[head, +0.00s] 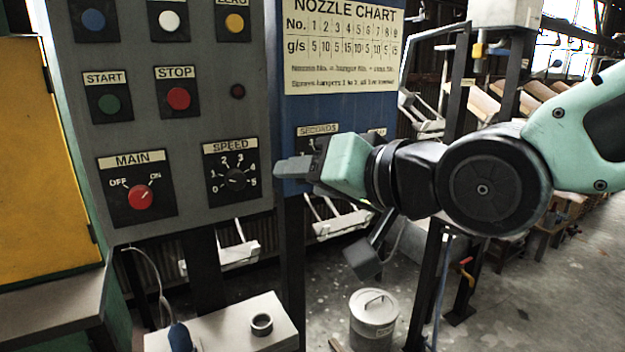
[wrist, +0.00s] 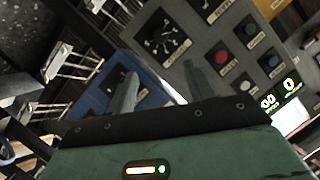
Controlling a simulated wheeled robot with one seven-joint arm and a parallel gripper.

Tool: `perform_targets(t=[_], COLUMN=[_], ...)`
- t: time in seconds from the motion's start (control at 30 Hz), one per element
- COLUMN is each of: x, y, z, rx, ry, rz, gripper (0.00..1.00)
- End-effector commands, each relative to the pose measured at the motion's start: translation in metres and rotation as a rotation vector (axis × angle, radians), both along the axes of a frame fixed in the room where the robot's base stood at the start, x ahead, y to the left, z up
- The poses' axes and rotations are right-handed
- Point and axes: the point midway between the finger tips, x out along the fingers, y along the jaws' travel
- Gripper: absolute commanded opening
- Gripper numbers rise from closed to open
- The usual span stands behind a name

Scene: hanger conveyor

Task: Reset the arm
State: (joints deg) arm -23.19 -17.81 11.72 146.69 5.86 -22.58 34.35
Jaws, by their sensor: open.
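My gripper (head: 292,170) is at the middle of the head view, level with the speed dial and just to its right, in front of the gap between the grey and blue panels. In the wrist view its two fingers (wrist: 160,95) stand apart with nothing between them. The grey control panel (head: 180,221) has a speed dial (head: 235,180), a red main switch (head: 140,197) turned toward ON, a green start button (head: 109,103) and a red stop button (head: 178,98). Whether a fingertip touches a panel is unclear.
The blue panel (head: 330,110) bears a nozzle chart (head: 343,45) and a seconds dial, partly hidden behind my gripper. White hangers (head: 340,222) hang behind. Open floor (head: 570,300) lies at right.

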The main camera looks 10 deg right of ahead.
Motion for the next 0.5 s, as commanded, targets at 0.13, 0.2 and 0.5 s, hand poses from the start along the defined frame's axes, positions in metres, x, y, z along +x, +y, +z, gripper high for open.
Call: perform_targets(t=[0.13,0.2,0.5], x=[-0.001,-0.004,-0.079], y=[0.001,0.002,-0.008], z=[-0.001,-0.005,-0.065], rx=[-0.013,-0.064,-0.628], ry=[0.008,0.045,0.459], rz=[0.004,0.02,0.311], gripper=[0.53,0.53,0.53])
